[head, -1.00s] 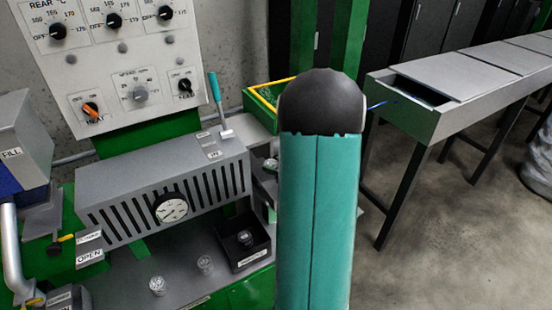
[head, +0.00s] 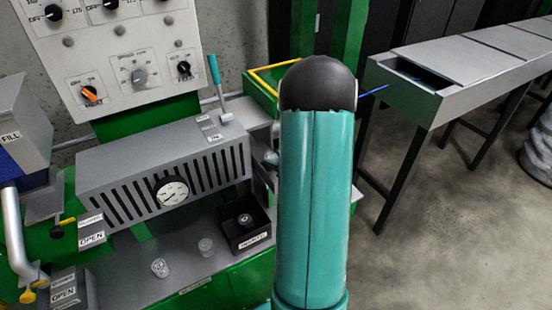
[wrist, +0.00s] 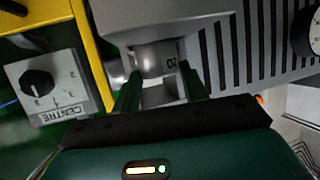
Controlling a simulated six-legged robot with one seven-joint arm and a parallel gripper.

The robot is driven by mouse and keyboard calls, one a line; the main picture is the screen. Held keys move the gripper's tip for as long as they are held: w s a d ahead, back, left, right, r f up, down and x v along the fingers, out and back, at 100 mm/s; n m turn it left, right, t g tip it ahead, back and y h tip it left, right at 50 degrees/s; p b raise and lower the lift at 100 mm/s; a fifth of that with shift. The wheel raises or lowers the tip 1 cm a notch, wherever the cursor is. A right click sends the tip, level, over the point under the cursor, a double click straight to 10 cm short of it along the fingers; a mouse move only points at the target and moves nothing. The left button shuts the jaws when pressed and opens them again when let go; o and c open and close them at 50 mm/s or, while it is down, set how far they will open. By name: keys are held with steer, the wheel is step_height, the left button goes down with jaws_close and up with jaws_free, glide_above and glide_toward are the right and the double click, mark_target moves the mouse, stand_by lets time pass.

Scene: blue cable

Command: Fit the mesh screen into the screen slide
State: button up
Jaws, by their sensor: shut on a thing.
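In the wrist view, the green fingers of my gripper (wrist: 159,72) are closed on either side of a round metal piece (wrist: 155,57) marked "20". I take this held piece as the mesh screen; its mesh face is not visible. It is close to the end of the grey slotted housing (wrist: 190,14), and I cannot tell whether they touch. In the head view, my teal arm hides the gripper. I cannot clearly make out the screen slide in either view.
The slotted housing (head: 130,170) has a round gauge (head: 171,192). Small round pieces (head: 160,268) (head: 206,246) sit on the ledge below, beside a black box (head: 262,238) with another piece inside. A yellow-edged frame (wrist: 91,55) and a CENTRE knob panel (wrist: 48,92) are close to my gripper.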

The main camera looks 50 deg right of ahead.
steer(key=shift+f, duration=0.5)
stand_by(0.4)
steer(key=o, duration=1.1)
steer(key=shift+o, duration=0.2)
steer(key=shift+s, duration=0.1)
steer(key=v, duration=1.3)
steer(key=shift+s, duration=0.3)
steer(key=shift+r, duration=0.1)
